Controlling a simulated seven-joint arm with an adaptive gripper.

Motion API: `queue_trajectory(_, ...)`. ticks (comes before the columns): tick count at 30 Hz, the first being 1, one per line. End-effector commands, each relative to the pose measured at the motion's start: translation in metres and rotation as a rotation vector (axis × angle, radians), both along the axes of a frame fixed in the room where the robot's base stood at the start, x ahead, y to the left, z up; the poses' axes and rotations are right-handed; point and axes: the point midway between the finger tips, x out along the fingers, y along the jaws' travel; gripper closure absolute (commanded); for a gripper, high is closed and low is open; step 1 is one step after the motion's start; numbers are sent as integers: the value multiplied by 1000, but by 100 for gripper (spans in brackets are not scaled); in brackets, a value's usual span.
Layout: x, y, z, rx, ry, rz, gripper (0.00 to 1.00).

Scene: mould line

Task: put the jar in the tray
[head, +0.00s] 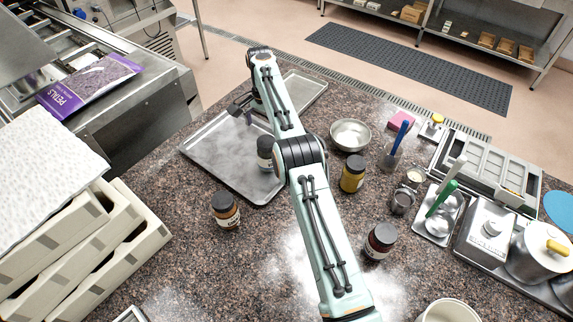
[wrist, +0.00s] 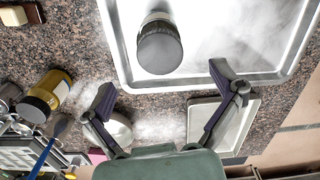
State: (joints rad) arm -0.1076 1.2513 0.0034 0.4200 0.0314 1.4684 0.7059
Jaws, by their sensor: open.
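A jar with a dark lid and pale body (head: 265,148) stands upright in the large metal tray (head: 205,172), near its right side and partly beside my arm. In the wrist view the jar (wrist: 160,48) shows lid-first inside the tray (wrist: 118,52), beyond my fingertips and apart from them. My gripper (head: 243,112) is over the far part of the tray in the head view. In the wrist view my gripper (wrist: 162,80) has its fingers spread wide, with nothing between them. The jar's contents and label cannot be made out.
Other jars stand outside the tray: brown (head: 227,212), yellow (head: 352,174) and dark red (head: 379,241). A smaller tray (head: 305,92) lies behind my arm. A metal bowl (head: 350,134) is to the right. Stacked crates (head: 110,245) stand at left.

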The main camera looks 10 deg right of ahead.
Motion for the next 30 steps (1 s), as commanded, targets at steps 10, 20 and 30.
queue_trajectory(10, -33, -13, 75, -2, -4, 122, 8)
queue_trajectory(20, -218, -40, 170, 17, -6, 447, 8)
queue_trajectory(30, -402, -43, 127, 58, -15, 699, 8)
